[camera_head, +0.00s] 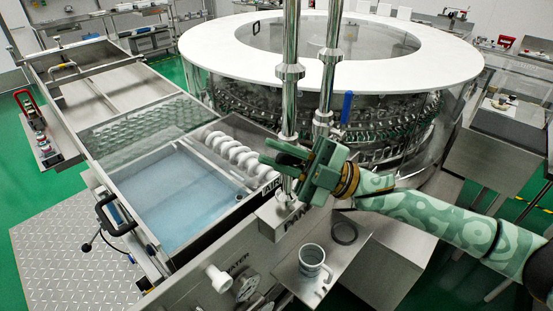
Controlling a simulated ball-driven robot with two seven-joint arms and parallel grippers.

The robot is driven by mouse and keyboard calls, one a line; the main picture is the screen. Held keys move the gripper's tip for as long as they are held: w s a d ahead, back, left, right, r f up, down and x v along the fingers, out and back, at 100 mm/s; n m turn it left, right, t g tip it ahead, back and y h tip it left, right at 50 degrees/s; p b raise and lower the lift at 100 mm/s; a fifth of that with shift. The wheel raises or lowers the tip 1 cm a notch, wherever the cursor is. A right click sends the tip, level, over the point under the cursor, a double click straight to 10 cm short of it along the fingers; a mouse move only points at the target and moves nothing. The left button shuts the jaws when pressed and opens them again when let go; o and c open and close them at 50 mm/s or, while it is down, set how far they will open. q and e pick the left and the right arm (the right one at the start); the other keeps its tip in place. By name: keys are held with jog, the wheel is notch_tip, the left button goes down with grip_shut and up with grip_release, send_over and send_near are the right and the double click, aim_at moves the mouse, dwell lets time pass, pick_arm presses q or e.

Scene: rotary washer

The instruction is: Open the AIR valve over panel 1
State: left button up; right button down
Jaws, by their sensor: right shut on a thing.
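Two upright steel pipes stand behind my right gripper; the left pipe (290,100) rises by the AIR label (270,187). A blue valve lever (347,107) stands upright beside the right pipe (328,85). My right gripper (284,158), green, reaches in from the right, its fingers at the left pipe and pointing left. It is shut on what seems to be the AIR valve's handle, which the fingers hide, so I cannot tell how the handle is turned. My left gripper is not in view.
A mug (312,262) and a dark ring (344,233) rest on the steel shelf below my right gripper. A water basin (178,198) with a white coil (232,153) lies to the left. The large round washer (440,62) stands behind the pipes.

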dwell(0.3)
jog(key=c, duration=1.4)
grip_release()
jog(key=shift+o, duration=0.2)
jog(key=shift+r, duration=0.1)
jog(key=b+v, duration=0.3)
jog(key=v, duration=1.3)
jog(key=shift+f, duration=0.2)
jog(key=shift+d, duration=0.15)
